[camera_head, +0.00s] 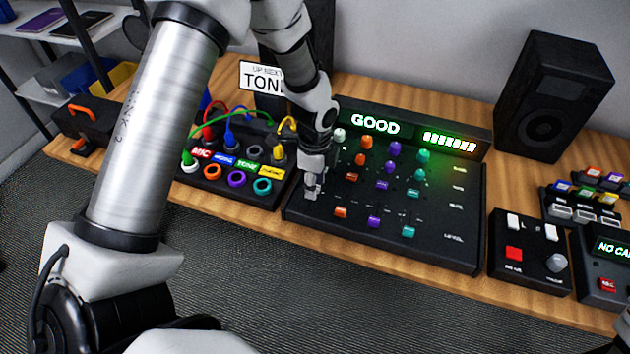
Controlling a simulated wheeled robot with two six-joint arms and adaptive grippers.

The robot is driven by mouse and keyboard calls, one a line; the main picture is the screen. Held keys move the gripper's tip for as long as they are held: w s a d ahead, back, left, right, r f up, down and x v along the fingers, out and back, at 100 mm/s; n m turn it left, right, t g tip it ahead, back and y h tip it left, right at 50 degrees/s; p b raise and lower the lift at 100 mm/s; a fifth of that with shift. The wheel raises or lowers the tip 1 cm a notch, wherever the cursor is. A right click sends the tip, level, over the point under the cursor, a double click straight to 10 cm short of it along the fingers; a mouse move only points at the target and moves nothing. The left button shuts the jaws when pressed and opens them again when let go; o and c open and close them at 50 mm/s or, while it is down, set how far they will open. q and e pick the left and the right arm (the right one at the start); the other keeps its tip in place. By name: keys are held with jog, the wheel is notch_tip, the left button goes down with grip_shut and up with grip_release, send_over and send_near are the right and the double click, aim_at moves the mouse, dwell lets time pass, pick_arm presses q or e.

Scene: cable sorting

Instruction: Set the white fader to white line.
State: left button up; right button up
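The black mixer console (440,250) lies on the wooden bench, with a lit GOOD display along its back. Its columns hold white, orange, purple and teal controls. A white knob (339,136) shows at the top of the left column. My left gripper (312,190) points down over the front left of the console, at the foot of the white column. Its fingertips look close together, but I cannot tell whether they hold anything. The white fader and the white line are not visible; the gripper covers that area. The orange fader (341,211), purple fader (374,222) and teal fader (408,231) sit along the front row.
A patch box (235,190) with coloured cables and sockets stands left of the console. A small black box (528,255) with a red button is to the right, beside a NO CALL unit (605,265). A black speaker (553,95) stands behind. Wooden bench shows along the front edge.

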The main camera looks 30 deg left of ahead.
pick_arm(q)
notch_tip(320, 180, up, 12)
dwell(0.4)
dwell(0.4)
